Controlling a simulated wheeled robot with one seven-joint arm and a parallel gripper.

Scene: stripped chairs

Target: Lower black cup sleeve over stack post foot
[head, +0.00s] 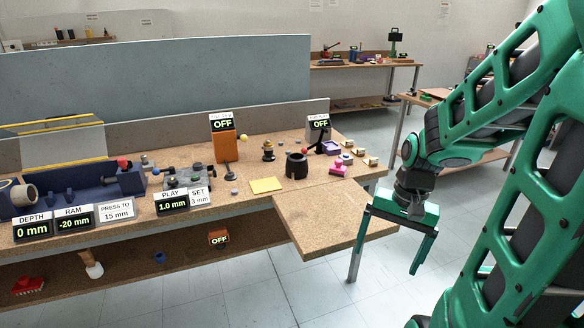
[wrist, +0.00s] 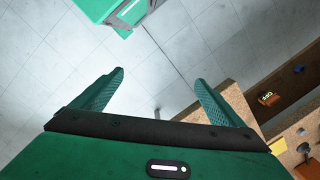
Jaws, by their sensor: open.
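A black cup (head: 297,166) with a wide open top stands on the bench, right of the yellow square. A small brass-coloured stacked post (head: 268,151) stands behind and left of it; its foot is too small to make out clearly. I cannot tell for sure that these are the sleeve and the post of the task. My gripper (head: 388,258) is open and empty, pointing down over the floor, right of the bench's front extension and well apart from the cup. Its two green fingers (wrist: 159,76) are spread in the wrist view with only floor between them.
The bench extension (head: 330,212) is bare. An orange box (head: 223,146) with an OFF display, a yellow square (head: 266,185), a pink block (head: 338,169) and a blue press fixture (head: 75,195) are on the bench. A lower shelf (head: 130,268) holds small things.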

